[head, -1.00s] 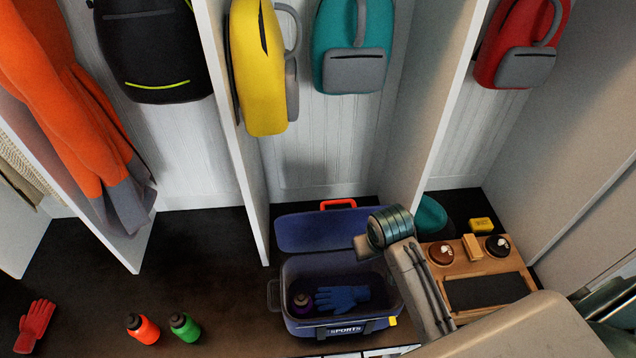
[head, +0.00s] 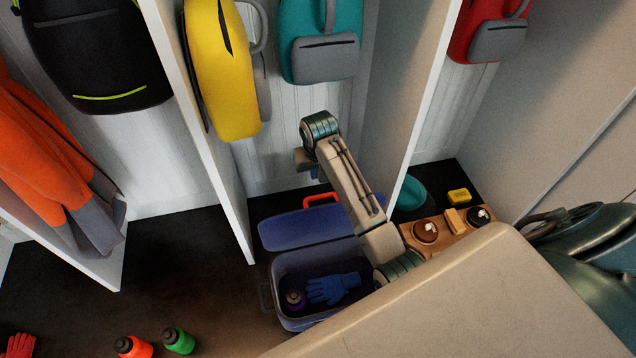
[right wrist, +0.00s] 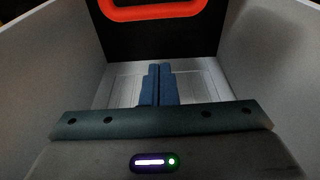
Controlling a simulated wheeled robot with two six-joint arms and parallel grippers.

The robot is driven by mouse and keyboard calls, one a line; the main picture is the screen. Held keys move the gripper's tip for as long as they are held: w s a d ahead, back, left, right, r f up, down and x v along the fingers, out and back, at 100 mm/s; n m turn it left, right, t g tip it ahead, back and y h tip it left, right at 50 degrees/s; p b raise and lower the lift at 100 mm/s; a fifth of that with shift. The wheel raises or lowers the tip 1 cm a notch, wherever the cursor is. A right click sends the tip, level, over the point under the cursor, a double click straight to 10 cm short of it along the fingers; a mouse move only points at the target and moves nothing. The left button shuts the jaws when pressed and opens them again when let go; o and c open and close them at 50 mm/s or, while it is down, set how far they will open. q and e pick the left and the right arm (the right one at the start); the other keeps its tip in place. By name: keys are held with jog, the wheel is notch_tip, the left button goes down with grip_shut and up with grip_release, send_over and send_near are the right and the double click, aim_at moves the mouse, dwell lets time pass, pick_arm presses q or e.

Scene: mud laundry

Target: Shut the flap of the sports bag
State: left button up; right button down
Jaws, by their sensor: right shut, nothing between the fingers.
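The blue sports bag (head: 275,285) stands on the dark bench with its flap (head: 300,230) open, folded back toward the rear wall. A red handle (head: 321,197) is at the flap's far edge; it also shows at the top of the right wrist view (right wrist: 152,11). My left gripper is not in view.
White cubby dividers (head: 205,150) stand on both sides of the bag. A wooden tray (head: 450,233) with shoe-care items is to the right. An orange bottle (head: 132,347) and a green bottle (head: 179,341) stand to the left. Backpacks hang above.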

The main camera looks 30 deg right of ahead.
jog(key=s+f+p, duration=0.2)
jog(key=s+p, duration=0.1)
jog(key=shift+s+a+f+p, duration=0.2)
jog(key=shift+a+f+p, duration=0.1)
jog(key=shift+a+f, duration=0.1)
jog(key=shift+w+f, duration=0.1)
